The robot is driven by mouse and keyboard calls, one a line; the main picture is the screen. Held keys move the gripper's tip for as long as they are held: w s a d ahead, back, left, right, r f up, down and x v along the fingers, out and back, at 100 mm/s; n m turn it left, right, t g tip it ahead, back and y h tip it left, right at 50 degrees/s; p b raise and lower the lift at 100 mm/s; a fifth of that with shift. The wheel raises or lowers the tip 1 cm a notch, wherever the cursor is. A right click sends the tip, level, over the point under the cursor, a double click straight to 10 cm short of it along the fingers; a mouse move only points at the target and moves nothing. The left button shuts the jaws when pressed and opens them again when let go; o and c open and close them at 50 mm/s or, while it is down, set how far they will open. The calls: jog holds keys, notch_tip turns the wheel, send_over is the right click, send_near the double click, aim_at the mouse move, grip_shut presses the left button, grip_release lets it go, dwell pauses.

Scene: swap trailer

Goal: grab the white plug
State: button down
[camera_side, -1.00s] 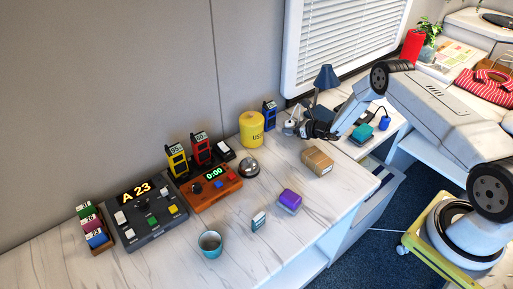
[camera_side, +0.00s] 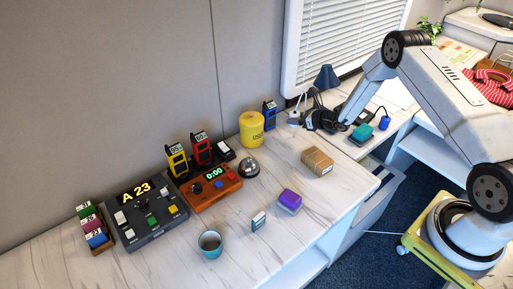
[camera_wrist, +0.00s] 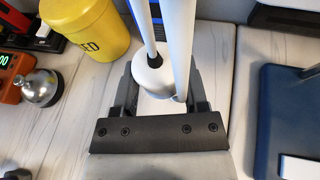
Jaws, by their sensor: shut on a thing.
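The white plug (camera_wrist: 152,78) is a rounded white body between the fingers of my gripper (camera_wrist: 161,82) in the wrist view. My gripper is shut on it. A thick white rod and a thinner white-and-black one run up the picture from beside the plug; I cannot tell exactly how they join it. In the side view my gripper (camera_side: 304,119) is at the back of the counter, right of the yellow canister, with a bit of the white plug (camera_side: 293,118) showing at its left end. The fingers largely hide the rest.
A yellow canister (camera_side: 251,128) and a blue handheld device (camera_side: 269,115) stand just left of my gripper. A dark blue lamp (camera_side: 327,77) stands behind it. A cardboard box (camera_side: 317,161) and a silver bell (camera_side: 249,167) are nearer the front. Bare counter lies between them.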

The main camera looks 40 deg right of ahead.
jog(key=s+r, duration=0.1)
jog(key=r, duration=0.1)
jog(key=s+r, duration=0.1)
jog(key=shift+s+a+r, duration=0.2)
jog(key=shift+s+a, duration=0.1)
send_near(293, 114)
jog(key=shift+s+a, duration=1.45)
jog(key=shift+a, duration=0.45)
jog(key=shift+r, duration=0.45)
jog(key=shift+s, duration=0.15)
